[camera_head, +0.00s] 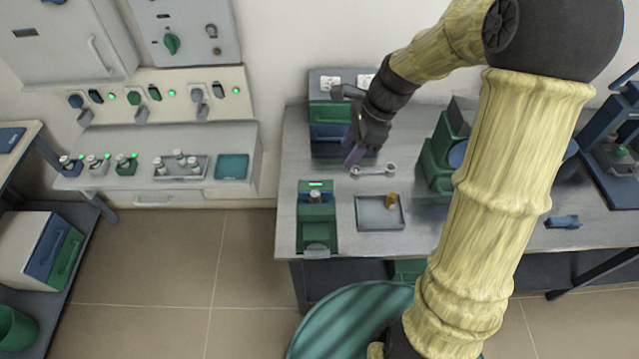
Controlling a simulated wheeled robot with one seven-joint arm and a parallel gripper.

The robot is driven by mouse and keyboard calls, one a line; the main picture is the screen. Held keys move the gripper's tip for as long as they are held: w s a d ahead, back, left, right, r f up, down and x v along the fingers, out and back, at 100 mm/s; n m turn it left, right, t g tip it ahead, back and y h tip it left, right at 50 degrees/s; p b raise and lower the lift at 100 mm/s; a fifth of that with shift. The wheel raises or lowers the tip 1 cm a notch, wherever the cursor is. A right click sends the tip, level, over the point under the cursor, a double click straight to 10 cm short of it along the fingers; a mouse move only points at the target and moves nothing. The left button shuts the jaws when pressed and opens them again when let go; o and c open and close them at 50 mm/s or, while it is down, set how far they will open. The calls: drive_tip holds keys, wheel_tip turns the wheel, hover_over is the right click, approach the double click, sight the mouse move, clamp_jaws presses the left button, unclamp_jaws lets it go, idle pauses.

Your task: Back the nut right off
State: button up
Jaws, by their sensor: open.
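A green fixture (317,226) stands at the front left of the grey bench, with a lit green strip on top. A small metal piece (315,196) sits upright in it; it may hold the nut, but it is too small to tell. A grey double-ended wrench (374,170) lies flat on the bench behind. My gripper (352,158) is open and seems empty, just left of the wrench and behind the fixture, pointing down. Its dark wrist hides part of the drawer unit. I cannot tell the fingertips' height above the bench.
A shallow grey tray (366,222) right of the fixture holds a brass-coloured cylinder (391,201). A drawer unit (326,115) stands behind my gripper. Green boxes (437,160) stand to the right, partly behind my arm. A blue block (562,222) lies at the far right.

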sight(316, 193)
drive_tip(key=shift+w+a+r, duration=0.1)
drive_tip(key=shift+r, duration=0.05)
drive_tip(key=p+x, duration=0.1)
drive_tip(key=x, duration=1.6)
drive_tip(key=shift+a+f+p, duration=0.15)
drive_tip(key=shift+f+p, duration=0.05)
drive_tip(key=shift+p, duration=0.1)
clamp_jaws()
